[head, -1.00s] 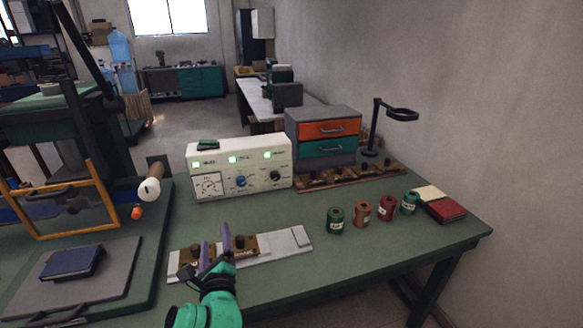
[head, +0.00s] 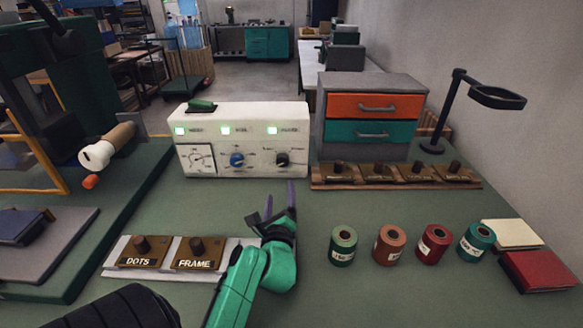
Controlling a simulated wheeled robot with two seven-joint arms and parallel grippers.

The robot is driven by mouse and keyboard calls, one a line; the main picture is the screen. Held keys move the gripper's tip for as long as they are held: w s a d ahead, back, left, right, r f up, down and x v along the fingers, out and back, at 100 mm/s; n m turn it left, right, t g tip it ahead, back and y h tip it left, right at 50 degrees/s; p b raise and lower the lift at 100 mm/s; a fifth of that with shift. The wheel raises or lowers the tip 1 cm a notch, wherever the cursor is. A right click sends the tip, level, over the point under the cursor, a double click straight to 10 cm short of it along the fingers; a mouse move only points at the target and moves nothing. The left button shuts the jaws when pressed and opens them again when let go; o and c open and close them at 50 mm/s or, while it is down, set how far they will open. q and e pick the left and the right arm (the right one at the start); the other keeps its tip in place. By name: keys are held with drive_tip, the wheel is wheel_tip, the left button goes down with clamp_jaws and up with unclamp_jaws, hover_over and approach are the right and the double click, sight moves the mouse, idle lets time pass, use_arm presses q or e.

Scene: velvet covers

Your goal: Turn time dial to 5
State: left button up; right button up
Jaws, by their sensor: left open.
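The white control box (head: 243,113) stands at the back middle of the green bench. Its front has a gauge (head: 197,159) at the left, a blue knob (head: 237,159) in the middle and a black knob (head: 283,159) at the right. The small lettering is too blurred to tell which knob is the time dial or what it is set to. My left gripper (head: 280,200) is open and empty, its purple fingers pointing up toward the box. It is in front of and below the black knob, apart from it. My right gripper is not in view.
Wooden stamps marked DOTS (head: 140,252) and FRAME (head: 196,254) sit on a pale plate beside my left arm. Several spools (head: 343,246) stand to the right. A drawer unit (head: 369,105) and a stamp rack (head: 377,183) are right of the box.

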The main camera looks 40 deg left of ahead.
sight(283, 163)
use_arm(q)
drive_tip(key=p+x, duration=0.1)
drive_tip(key=x, duration=1.3)
drive_tip(key=shift+w+a, duration=0.15)
drive_tip(key=shift+a, duration=0.05)
clamp_jaws()
drive_tip(key=shift+d+r+m+p, duration=0.1)
drive_tip(key=shift+r+m+p, duration=0.05)
drive_tip(key=shift+m+p, duration=0.75)
drive_tip(key=shift+r+m+p, duration=0.1)
drive_tip(key=shift+m+p, duration=0.6)
drive_tip(key=shift+p, duration=0.4)
drive_tip(key=m+p, duration=0.3)
drive_tip(key=shift+m, duration=0.3)
drive_tip(key=m+p, duration=0.2)
drive_tip(key=m, duration=0.2)
drive_tip(key=shift+w+d+f+m, duration=0.1)
drive_tip(key=shift+m, duration=0.2)
drive_tip(key=m+p, duration=0.2)
drive_tip(key=m, duration=0.2)
drive_tip(key=shift+f, duration=0.15)
drive_tip(key=shift+m, duration=0.3)
unclamp_jaws()
